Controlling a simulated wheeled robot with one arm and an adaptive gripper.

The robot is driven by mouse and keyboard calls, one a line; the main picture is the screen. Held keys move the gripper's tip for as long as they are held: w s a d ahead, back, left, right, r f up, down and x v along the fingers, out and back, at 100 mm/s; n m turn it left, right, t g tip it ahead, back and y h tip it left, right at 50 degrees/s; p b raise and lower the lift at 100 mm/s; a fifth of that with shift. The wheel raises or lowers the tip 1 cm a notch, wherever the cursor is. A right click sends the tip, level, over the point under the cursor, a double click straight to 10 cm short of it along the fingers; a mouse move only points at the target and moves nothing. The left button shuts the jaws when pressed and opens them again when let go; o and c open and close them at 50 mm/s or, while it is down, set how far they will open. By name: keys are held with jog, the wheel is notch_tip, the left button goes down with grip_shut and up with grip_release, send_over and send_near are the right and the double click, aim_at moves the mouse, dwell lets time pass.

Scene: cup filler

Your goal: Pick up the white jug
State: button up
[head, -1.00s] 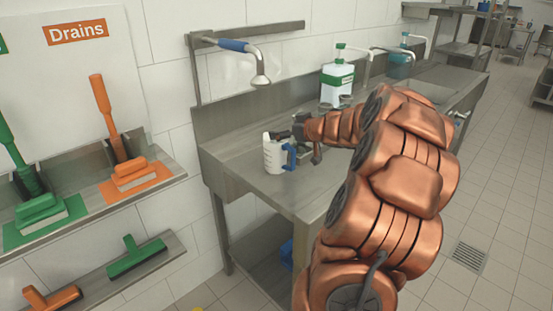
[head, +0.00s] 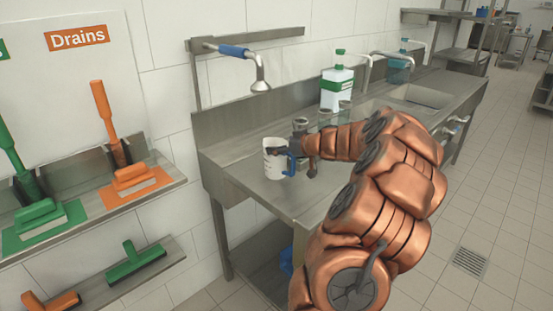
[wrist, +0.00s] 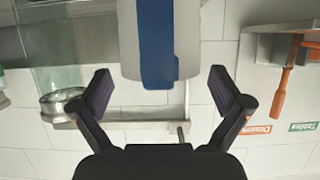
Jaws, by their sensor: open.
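The white jug (head: 273,161) stands upright near the front left part of the steel counter, its blue handle (head: 291,165) facing right towards my arm. My gripper (head: 297,152) is just right of the jug, at the height of its upper part. My gripper hides part of the jug's rim in the head view.
The steel counter (head: 243,170) has a raised back edge. Behind my arm stand a white and green pump bottle (head: 336,90) and a sink (head: 420,96). A spray tap (head: 260,86) hangs from the wall above. Wall shelves with brushes (head: 130,178) are at left.

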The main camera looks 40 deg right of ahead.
jog(key=shift+x, duration=1.45)
jog(key=shift+f, duration=0.1)
jog(key=shift+s, duration=0.1)
jog(key=c, duration=1.6)
